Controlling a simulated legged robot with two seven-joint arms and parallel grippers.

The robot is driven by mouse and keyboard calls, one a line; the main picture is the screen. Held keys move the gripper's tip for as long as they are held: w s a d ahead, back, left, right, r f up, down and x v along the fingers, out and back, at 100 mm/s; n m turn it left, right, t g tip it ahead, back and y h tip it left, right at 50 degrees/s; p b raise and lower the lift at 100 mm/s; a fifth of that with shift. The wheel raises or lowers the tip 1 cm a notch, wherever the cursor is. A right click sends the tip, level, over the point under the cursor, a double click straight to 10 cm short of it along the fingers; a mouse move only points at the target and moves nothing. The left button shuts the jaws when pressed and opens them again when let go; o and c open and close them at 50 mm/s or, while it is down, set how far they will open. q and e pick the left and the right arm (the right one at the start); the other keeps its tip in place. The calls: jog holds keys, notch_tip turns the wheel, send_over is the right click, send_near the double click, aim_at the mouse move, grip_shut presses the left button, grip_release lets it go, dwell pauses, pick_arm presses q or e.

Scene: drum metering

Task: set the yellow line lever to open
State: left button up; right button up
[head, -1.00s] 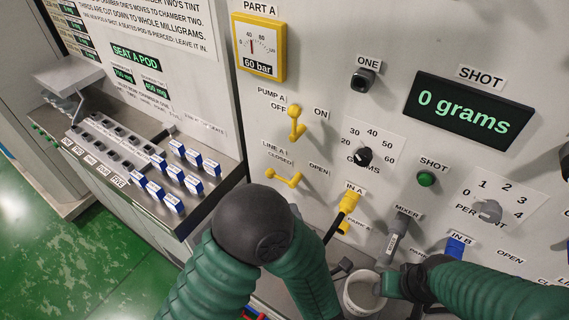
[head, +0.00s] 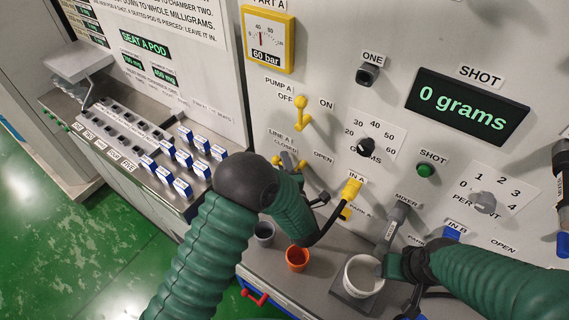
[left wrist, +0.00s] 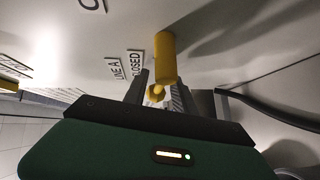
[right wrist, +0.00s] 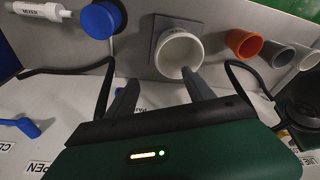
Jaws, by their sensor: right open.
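The yellow line lever (left wrist: 166,58) is on the wall panel beside the LINE A and CLOSED labels in the left wrist view. My left gripper (left wrist: 160,88) is at the lever, with a yellow part of it between the fingers; whether they grip it is unclear. In the head view my left gripper (head: 288,160) covers most of the lever, at the CLOSED side; the OPEN label is to its right. My right gripper (right wrist: 160,92) is open, with its fingers near the rim of a white cup (right wrist: 180,52). That cup also shows in the head view (head: 362,276).
The yellow pump lever (head: 301,112) is above the line lever. A yellow IN A connector (head: 351,188) with a black hose is to the right. An orange cup (head: 297,258) and a grey cup (head: 263,235) stand on the ledge below. Blue-and-white pods (head: 183,158) are at left.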

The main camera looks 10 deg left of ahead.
pick_arm(q)
jog(key=shift+d, duration=0.1)
grip_shut()
